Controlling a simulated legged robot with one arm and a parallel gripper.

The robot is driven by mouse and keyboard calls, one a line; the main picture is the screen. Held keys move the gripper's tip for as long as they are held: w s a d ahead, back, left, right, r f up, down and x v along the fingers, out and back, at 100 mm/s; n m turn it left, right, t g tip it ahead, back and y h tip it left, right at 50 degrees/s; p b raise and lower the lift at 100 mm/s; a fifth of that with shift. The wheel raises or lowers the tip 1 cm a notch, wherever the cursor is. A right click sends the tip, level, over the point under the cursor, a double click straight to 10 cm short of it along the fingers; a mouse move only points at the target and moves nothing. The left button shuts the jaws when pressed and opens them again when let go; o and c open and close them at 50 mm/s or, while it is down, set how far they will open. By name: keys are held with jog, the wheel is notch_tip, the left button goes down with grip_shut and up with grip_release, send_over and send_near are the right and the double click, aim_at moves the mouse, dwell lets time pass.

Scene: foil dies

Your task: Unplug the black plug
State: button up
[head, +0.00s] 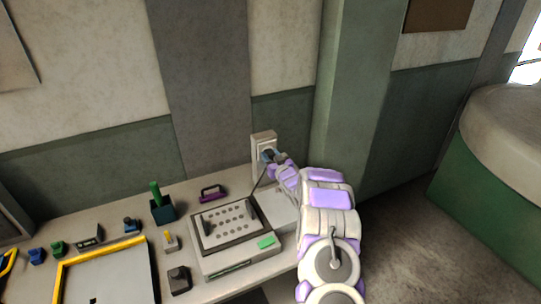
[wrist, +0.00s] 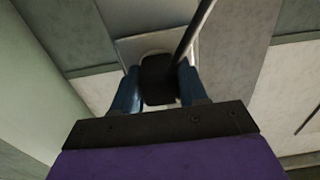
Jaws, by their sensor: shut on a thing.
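The black plug (wrist: 158,80) is between the two blue fingers of my gripper (wrist: 158,92) in the wrist view, and the fingers are shut on it. A dark cord runs up and right from it there. In the head view my gripper (head: 270,156) is at the white wall outlet (head: 263,140), above the back of the table. The plug is mostly hidden there by my gripper. The plug is at the outlet's face; I cannot tell how deep it sits. The cord (head: 259,180) hangs down toward the grey machine.
The grey machine (head: 215,262) with a green button stands on the table below the outlet. A green pillar (head: 350,110) stands right.

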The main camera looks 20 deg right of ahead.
aim_at(272, 158)
jog(key=shift+a, duration=0.2)
grip_shut()
jog(key=shift+s+d, duration=0.15)
jog(key=shift+s, duration=0.4)
jog(key=shift+s+r, duration=0.1)
jog(key=shift+s, duration=2.35)
